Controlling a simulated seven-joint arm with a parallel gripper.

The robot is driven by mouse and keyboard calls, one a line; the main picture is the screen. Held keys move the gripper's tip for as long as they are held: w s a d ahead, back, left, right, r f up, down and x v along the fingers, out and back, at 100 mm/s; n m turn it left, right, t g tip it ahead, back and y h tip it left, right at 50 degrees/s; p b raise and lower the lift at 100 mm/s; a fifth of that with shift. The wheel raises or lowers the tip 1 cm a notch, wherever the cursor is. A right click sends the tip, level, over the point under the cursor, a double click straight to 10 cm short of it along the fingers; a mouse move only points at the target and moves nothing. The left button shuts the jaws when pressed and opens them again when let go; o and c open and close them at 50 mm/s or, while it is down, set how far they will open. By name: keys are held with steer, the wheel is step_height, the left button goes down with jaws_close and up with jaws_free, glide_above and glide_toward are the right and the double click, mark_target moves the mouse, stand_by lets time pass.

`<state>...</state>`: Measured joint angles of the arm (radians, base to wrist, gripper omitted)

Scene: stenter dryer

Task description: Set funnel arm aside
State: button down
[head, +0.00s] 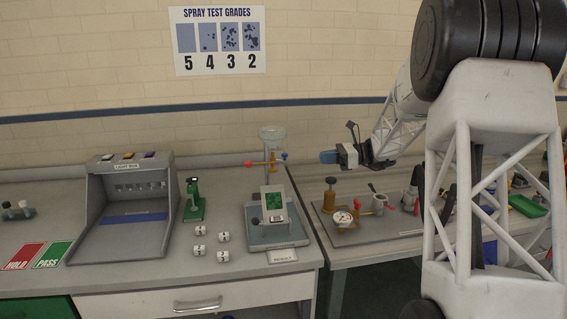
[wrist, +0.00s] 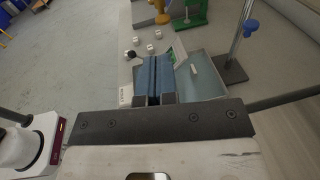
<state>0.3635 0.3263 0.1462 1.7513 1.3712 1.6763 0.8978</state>
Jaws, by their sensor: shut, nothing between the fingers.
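The clear funnel (head: 272,133) sits high above the spray tester (head: 277,234) in the head view. The brass-coloured funnel arm (head: 265,163) runs roughly level below it, with a red knob (head: 248,164) at its left end. A blue knob (head: 284,156) is at the right, by the post; it also shows on the post in the wrist view (wrist: 250,27). My gripper (head: 322,157) is to the right of the blue knob, apart from it in the picture, pointing left. Its blue fingers (wrist: 152,78) are together and empty. A green sample (head: 273,199) lies tilted on the tester.
A grey light box (head: 125,205), a green stand (head: 193,203) and several small white cubes (head: 224,237) are to the left of the tester. A gauge assembly (head: 343,218) and other tools crowd the right bench.

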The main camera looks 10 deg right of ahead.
steer(key=shift+a, duration=0.1)
glide_toward(274, 148)
steer(key=w+a+f, duration=0.2)
steer(key=a+f, duration=0.4)
steer(key=shift+w+a, duration=0.35)
steer(key=shift+f, duration=0.15)
steer(key=shift+a+t, duration=0.1)
steer(key=shift+t, duration=0.2)
